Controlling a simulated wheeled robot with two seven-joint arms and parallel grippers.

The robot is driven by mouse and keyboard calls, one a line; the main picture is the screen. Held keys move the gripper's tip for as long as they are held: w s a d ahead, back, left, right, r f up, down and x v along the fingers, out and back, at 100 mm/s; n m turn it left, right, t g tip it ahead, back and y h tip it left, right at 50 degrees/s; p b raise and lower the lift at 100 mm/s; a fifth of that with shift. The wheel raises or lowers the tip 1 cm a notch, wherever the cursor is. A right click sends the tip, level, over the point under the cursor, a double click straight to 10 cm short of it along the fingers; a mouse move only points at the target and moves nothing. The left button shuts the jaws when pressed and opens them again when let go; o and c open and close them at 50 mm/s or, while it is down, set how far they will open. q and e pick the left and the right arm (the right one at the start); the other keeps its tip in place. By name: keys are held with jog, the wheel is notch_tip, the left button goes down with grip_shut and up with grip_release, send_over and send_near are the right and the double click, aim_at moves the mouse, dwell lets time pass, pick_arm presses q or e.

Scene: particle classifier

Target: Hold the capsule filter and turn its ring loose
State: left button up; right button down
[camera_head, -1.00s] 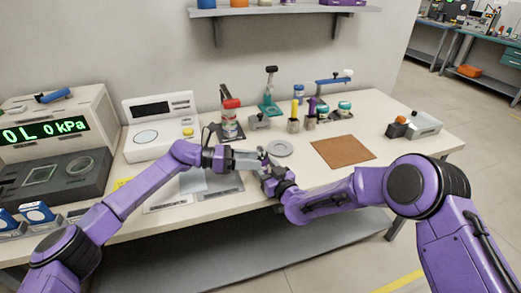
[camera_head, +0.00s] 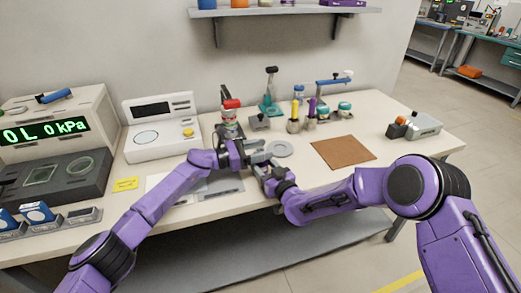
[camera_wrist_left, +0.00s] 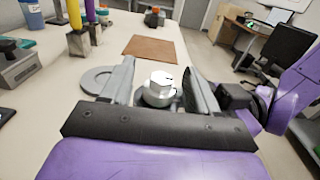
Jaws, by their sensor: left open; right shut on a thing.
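The capsule filter (camera_wrist_left: 160,82) shows in the left wrist view as a small white faceted piece on a rounder, greyer lower part. It stands between the two fingers of my left gripper (camera_wrist_left: 160,90), which is open, with a gap visible on each side. In the head view my left gripper (camera_head: 256,157) comes in from the left, close above my right gripper (camera_head: 270,171). My right gripper is shut on the capsule filter, but its fingertips and the filter's lower part are largely hidden. I cannot make out the ring separately.
A grey round disc (camera_head: 281,149) lies just behind the grippers. A brown mat (camera_head: 342,152) lies to the right. A white instrument (camera_head: 160,137) is on the left.

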pick_arm(q)
jog(key=c, duration=0.9)
jog(key=shift+d+f+n+t+y, duration=0.15)
jog(key=shift+n+t+y, duration=0.55)
jog(key=shift+t, duration=0.4)
jog(key=shift+c, duration=0.3)
jog(key=shift+n+t+y, duration=1.2)
jog(key=shift+n+t, duration=0.5)
jog(key=shift+t, duration=0.4)
jog(key=o, duration=1)
jog(key=shift+c, duration=0.2)
jog(key=shift+a, duration=0.25)
jog(key=v, duration=1.1)
jog(key=shift+s+a, duration=0.25)
jog(key=shift+s, duration=0.05)
